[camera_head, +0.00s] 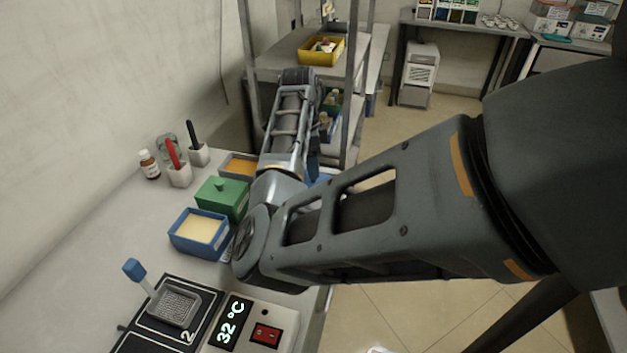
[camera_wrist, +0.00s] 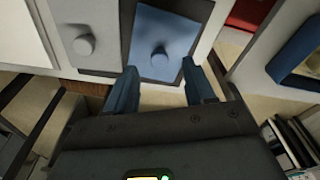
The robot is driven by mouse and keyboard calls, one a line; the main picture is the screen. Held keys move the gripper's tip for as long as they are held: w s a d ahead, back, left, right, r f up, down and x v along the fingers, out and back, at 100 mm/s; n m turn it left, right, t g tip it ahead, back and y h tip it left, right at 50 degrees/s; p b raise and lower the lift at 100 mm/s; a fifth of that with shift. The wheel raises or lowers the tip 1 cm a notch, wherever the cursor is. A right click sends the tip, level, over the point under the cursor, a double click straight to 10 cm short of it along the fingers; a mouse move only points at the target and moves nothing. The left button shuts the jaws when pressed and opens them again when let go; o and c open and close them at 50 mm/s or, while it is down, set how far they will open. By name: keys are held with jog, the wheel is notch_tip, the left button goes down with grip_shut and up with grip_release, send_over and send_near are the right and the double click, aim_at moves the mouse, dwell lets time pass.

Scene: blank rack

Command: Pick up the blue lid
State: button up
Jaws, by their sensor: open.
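In the wrist view, the blue lid (camera_wrist: 163,30), a flat square with a round knob, lies on a dark surface just beyond my gripper (camera_wrist: 161,82). The gripper's two blue fingers are apart, with nothing between them. The lid's near edge lies between and ahead of the fingertips, and its knob is ahead of the gap. I cannot tell whether a finger touches it. In the head view my arm hides the gripper. A small blue patch (camera_head: 321,181) shows beside my arm there, and I cannot tell whether it is the lid.
In the wrist view, a grey knobbed lid (camera_wrist: 84,45) lies left of the blue one. In the head view, an open blue box (camera_head: 185,238), a green lidded box (camera_head: 222,198) and an orange-filled box (camera_head: 239,167) stand on the bench (camera_head: 60,258). A shelf rack (camera_head: 275,65) stands behind.

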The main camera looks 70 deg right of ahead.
aim_at(309, 182)
jog(key=shift+s+f, duration=0.15)
jog(key=shift+f, duration=1.35)
grip_shut()
